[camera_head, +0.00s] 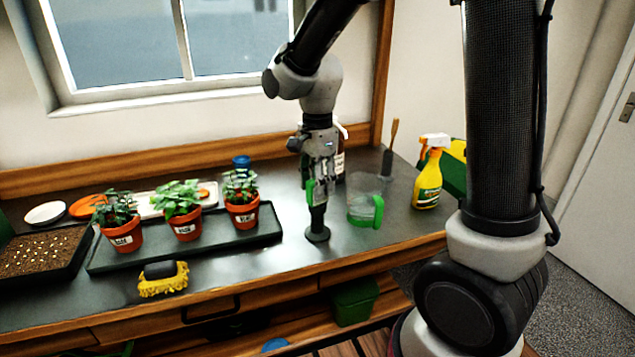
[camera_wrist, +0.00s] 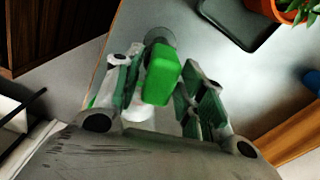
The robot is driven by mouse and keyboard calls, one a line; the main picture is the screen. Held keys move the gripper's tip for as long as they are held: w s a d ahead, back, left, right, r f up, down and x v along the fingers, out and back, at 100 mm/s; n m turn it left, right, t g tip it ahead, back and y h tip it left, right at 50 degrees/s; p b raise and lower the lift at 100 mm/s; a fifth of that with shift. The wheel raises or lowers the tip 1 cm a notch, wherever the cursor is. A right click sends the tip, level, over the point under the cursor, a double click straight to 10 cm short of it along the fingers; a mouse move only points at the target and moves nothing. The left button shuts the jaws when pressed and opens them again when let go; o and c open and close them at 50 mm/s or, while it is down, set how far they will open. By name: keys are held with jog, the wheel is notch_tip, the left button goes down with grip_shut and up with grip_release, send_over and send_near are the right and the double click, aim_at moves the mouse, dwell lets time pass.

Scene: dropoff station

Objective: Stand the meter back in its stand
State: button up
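The meter, with a bright green block-shaped head (camera_wrist: 162,75), is between my gripper's fingers in the wrist view. Its green also shows low at the fingers in the head view (camera_head: 309,191). The dark stand (camera_head: 317,234) has a round base on the table, directly below my gripper (camera_head: 319,178). The base also shows beyond the meter head in the wrist view (camera_wrist: 160,36). My gripper (camera_wrist: 163,85) points down with a finger on each side of the head. Whether the fingers press on it is unclear. The meter's lower end is hidden, so I cannot tell whether it is seated.
A clear jug with a green handle (camera_head: 364,203) stands close right of the stand. A spray bottle (camera_head: 428,175) is farther right. The table front beside the stand is clear.

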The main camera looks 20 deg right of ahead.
jog(key=shift+r, duration=0.1)
notch_tip(320, 180, up, 12)
jog(key=s+d+n+t, duration=0.1)
jog(key=s+d+n, duration=0.4)
jog(key=s, duration=0.1)
jog(key=s+d+n+t, duration=0.2)
jog(key=s+d+n, duration=0.3)
jog(key=s, duration=0.1)
jog(key=s+d+n+t, duration=0.1)
jog(key=s+d+n, duration=0.4)
jog(key=s, duration=0.2)
jog(key=shift+r, duration=0.2)
